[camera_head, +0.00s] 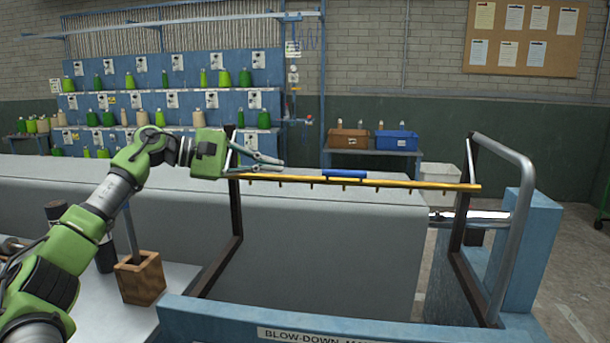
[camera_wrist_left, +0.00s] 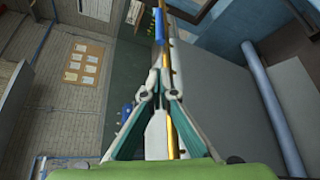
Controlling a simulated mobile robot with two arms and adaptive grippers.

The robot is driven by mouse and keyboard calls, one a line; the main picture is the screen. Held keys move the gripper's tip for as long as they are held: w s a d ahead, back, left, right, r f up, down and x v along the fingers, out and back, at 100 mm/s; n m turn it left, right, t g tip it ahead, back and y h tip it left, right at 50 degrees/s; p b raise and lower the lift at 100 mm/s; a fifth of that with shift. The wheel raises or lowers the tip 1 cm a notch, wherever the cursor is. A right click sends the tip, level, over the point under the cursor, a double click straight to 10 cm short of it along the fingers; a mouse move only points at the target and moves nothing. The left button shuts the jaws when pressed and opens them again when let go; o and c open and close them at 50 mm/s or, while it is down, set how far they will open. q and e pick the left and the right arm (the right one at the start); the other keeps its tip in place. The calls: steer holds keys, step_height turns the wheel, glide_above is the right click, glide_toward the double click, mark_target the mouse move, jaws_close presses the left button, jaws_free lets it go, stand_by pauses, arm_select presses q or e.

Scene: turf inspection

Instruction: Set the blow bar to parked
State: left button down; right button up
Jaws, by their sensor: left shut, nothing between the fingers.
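The blow bar (camera_head: 420,185) is a yellow tube with small nozzles below it, spanning two dark arms. A blue grip (camera_head: 345,174) sits at its middle. My left gripper (camera_head: 284,166) is shut and empty, just above the bar's left part, its tips pointing right toward the blue grip and apart from it. In the left wrist view the shut fingertips (camera_wrist_left: 155,82) lie beside the yellow bar (camera_wrist_left: 173,62), with the blue grip (camera_wrist_left: 159,25) ahead of them. I cannot tell whether a finger touches the bar. My right gripper is out of view.
A blue frame (camera_head: 200,313) with a label reading "BLOW-DOWN" runs along the front. A bent grey tube (camera_head: 525,190) rises at the right. A long grey-covered surface (camera_head: 320,240) lies behind the bar. A wooden box (camera_head: 140,278) stands at lower left.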

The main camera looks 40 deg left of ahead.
arm_select(q)
steer(key=p+x, duration=0.6)
steer(key=x, duration=0.3)
steer(key=shift+w+d+p, duration=0.25)
steer(key=shift+p, duration=0.1)
step_height(320, 180, up, 7)
steer(key=s+n+g+p, duration=0.1)
steer(key=n+g+p, duration=0.1)
steer(key=p, duration=0.7)
steer(key=shift+s+d+n+g+h+p, duration=0.35)
steer(key=shift+d+n, duration=0.1)
steer(key=shift+n, duration=0.15)
steer(key=shift+f, duration=0.1)
